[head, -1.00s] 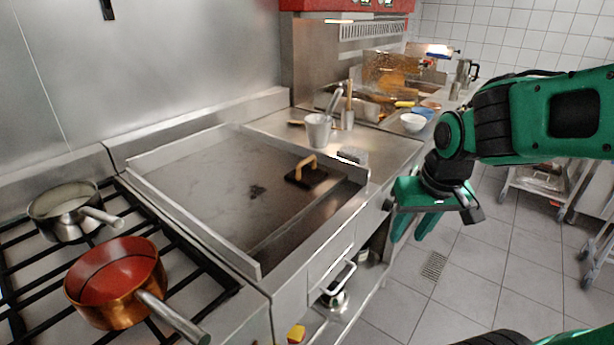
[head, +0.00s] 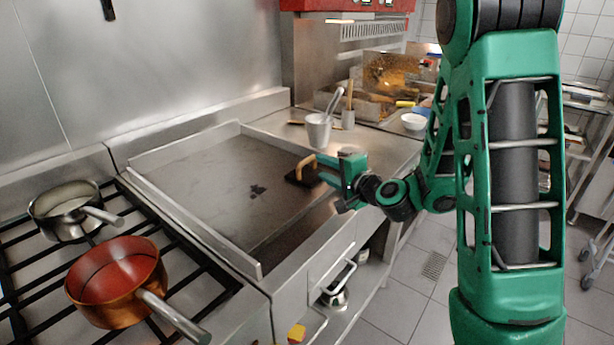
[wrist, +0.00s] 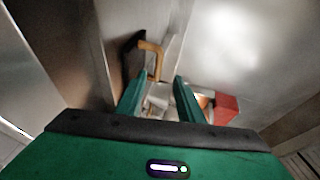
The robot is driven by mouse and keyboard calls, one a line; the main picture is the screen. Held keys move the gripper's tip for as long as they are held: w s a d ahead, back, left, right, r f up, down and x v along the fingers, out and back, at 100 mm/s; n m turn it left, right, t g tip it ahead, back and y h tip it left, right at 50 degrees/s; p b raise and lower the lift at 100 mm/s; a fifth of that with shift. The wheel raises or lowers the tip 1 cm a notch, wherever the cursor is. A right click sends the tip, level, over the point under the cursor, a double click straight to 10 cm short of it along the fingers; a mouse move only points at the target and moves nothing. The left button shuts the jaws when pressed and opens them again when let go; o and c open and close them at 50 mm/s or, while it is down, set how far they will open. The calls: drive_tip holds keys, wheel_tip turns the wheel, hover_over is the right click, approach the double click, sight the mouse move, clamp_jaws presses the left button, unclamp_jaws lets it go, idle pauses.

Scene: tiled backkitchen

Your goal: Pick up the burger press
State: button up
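The burger press (head: 300,180) has a dark flat plate and a light wooden arched handle. It sits on the griddle (head: 205,185) near its right side. In the wrist view the press (wrist: 133,45) appears beyond my fingertips, up and slightly left of centre, with its handle toward the middle. My gripper (head: 323,169) is just right of the press in the head view and hides part of its right side. In the wrist view my gripper (wrist: 158,84) has its two green fingers apart with nothing held between them. I cannot tell the exact gap to the handle.
The griddle's raised metal rim (head: 195,232) borders the cooking surface. A copper pan (head: 116,282) and a steel pan (head: 66,212) sit on the stove at left. Most of the griddle is clear.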

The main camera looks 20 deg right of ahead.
sight(309, 161)
drive_tip(key=x, duration=0.5)
drive_tip(key=shift+w, duration=0.3)
drive_tip(key=shift+f+x, duration=0.15)
drive_tip(key=shift+x, duration=1.1)
drive_tip(key=shift+f+x, duration=0.15)
drive_tip(key=shift+x, duration=1.15)
drive_tip(key=shift+d, duration=0.2)
clamp_jaws()
